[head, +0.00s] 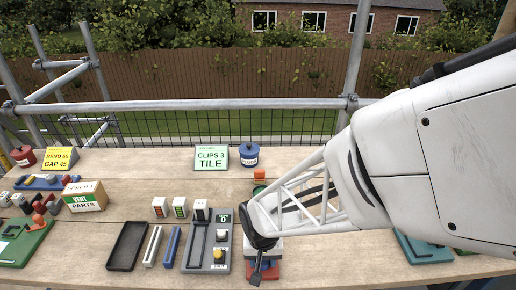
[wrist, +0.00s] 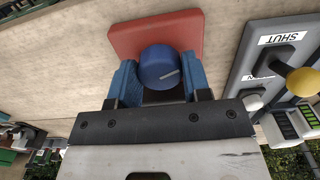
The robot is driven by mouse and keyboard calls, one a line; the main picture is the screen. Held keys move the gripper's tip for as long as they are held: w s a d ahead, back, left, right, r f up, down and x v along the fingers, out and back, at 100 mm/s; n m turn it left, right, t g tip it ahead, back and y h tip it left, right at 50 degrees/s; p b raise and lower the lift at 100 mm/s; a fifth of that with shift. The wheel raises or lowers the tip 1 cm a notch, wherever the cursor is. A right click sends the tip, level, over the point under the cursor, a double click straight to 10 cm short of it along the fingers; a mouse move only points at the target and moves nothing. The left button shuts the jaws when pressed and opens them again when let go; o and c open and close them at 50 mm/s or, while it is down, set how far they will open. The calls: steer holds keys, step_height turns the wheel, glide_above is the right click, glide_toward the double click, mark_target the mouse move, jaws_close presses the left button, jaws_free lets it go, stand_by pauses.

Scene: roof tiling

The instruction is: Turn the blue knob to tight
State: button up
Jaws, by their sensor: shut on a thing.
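The blue knob (wrist: 160,67) shows in the wrist view, mounted on a red base plate (wrist: 156,34). A pale pointer line runs on its face toward the right. My gripper (wrist: 160,80) has one blue finger on each side of the knob and is shut on it. In the head view my gripper (head: 262,245) reaches down over the red base plate (head: 265,270) at the front of the bench, and the knob is hidden behind it. No tight marking can be read in either view.
A grey panel (head: 208,262) with a yellow knob stands just left of my gripper in the head view. A black tray (head: 127,246) lies further left. A teal tray (head: 425,248) lies to the right. Signs and a blue pot (head: 249,156) stand at the back.

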steer(key=m, duration=0.6)
steer(key=shift+m, duration=0.3)
stand_by(0.4)
steer(key=o, duration=0.9)
steer(key=shift+r, duration=0.2)
steer(key=shift+r, duration=3.75)
